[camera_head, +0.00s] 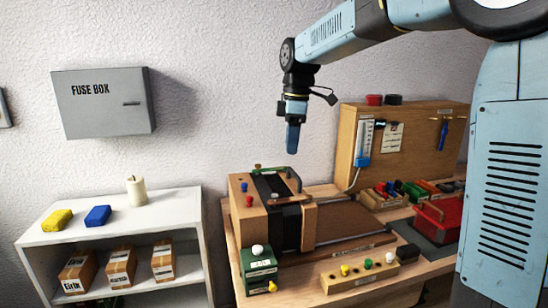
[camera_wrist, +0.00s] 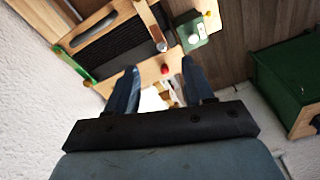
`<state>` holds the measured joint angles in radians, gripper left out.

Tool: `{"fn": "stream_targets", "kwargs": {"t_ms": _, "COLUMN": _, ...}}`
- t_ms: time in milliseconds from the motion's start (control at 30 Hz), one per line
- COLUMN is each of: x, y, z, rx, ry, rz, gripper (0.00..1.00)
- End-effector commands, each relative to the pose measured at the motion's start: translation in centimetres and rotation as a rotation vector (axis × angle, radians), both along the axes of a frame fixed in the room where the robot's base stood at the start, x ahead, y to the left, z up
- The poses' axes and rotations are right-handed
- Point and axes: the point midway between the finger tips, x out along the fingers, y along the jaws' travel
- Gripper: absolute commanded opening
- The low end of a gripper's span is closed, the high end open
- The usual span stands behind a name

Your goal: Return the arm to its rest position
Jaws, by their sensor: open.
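My gripper (camera_head: 292,140) hangs from my blue arm in the upper middle of the head view, fingers pointing down. It is in the air above the wooden piano action box (camera_head: 240,212) on the table and touches nothing there. In the wrist view my gripper (camera_wrist: 155,88) has two blue fingers spread apart with nothing held between them. The wooden box with its dark slatted part (camera_wrist: 115,48) lies beyond the fingers in that view.
A wooden panel (camera_head: 350,130) stands at the back of the table, with a red toolbox (camera_head: 436,222) in front. A block with coloured knobs (camera_head: 345,280) is at the front. A white shelf (camera_head: 165,212) and the fuse box (camera_head: 103,103) are to the left. Air around my gripper is clear.

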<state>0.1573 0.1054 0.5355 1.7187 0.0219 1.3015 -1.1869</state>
Motion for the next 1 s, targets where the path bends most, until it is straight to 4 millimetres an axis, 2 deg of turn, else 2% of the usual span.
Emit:
{"fn": "stream_targets", "kwargs": {"t_ms": 33, "x": -1.3, "y": -0.7, "z": 0.3, "rx": -0.016, "ry": -0.02, "rz": -0.061, "gripper": 0.52}}
{"fn": "stream_targets", "kwargs": {"t_ms": 567, "x": -12.9, "y": -9.7, "z": 0.7, "rx": -0.012, "ry": -0.214, "rz": -0.752, "gripper": 0.52}}
{"fn": "stream_targets", "kwargs": {"t_ms": 767, "x": -17.6, "y": -13.1, "z": -0.2, "rx": 0.058, "ry": -0.273, "rz": -1.01, "gripper": 0.52}}
{"fn": "stream_targets", "kwargs": {"t_ms": 1000, "x": -22.9, "y": -16.5, "z": -2.2, "rx": 0.187, "ry": -0.319, "rz": -1.304, "gripper": 0.52}}
